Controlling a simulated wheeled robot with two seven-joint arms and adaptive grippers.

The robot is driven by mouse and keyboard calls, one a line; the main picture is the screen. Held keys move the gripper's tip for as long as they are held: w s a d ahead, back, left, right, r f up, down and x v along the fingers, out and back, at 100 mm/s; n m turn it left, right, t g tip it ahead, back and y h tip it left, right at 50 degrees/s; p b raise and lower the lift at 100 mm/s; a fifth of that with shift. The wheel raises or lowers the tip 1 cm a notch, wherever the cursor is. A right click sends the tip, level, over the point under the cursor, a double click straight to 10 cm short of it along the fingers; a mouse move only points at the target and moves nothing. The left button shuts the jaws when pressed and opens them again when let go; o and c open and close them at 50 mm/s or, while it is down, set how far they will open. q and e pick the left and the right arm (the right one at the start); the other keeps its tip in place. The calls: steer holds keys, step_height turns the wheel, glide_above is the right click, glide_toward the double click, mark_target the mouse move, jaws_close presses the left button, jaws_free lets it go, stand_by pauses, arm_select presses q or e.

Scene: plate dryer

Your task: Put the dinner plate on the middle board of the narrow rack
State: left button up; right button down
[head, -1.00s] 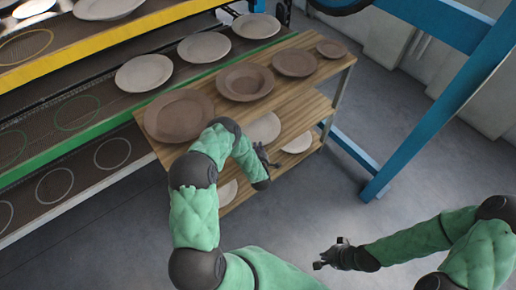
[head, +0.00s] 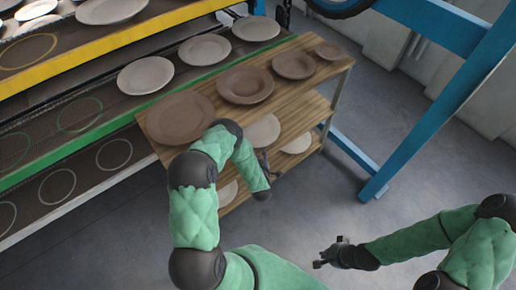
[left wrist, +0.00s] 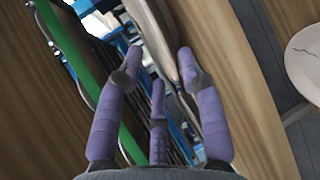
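The narrow rack (head: 299,101) is wooden, with a top board holding several brown plates and lower boards beneath. A pale plate (head: 262,131) lies on the board below the top one, partly covered by the top board. I cannot tell which plate is the dinner plate. My left gripper (head: 270,167) is at the rack's near side, below the top board. In the left wrist view its purple fingers (left wrist: 159,62) are spread, with a plate-like edge (left wrist: 187,69) close inside the right fingertip; contact is unclear. My right gripper (head: 326,254) is open and empty over the floor.
More pale plates show low in the rack (head: 297,143) and beside my left forearm (head: 228,192). A conveyor with a green edge (head: 62,158) and a yellow-edged one (head: 95,41) lie behind. A blue frame (head: 425,110) stands right. Floor in front is clear.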

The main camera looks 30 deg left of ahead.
arm_select(q)
steer(key=s+d+m+g+h+p, duration=0.1)
steer(key=s+d+m+g+h, duration=0.1)
steer(key=s+d+m+h, duration=0.35)
steer(key=s+d+m+g+h+p, duration=0.1)
steer(key=s+d+m+g+h, duration=0.1)
steer(key=s+d+m, duration=0.5)
steer(key=s+d+r+m+g+h, duration=0.4)
steer(key=s+d+m+g, duration=0.3)
steer(key=s+d+m, duration=0.3)
steer(key=s, duration=0.3)
steer(key=shift+s+d+r+g, duration=0.2)
steer(key=shift+d+r+g, duration=0.1)
steer(key=shift+d+r, duration=0.1)
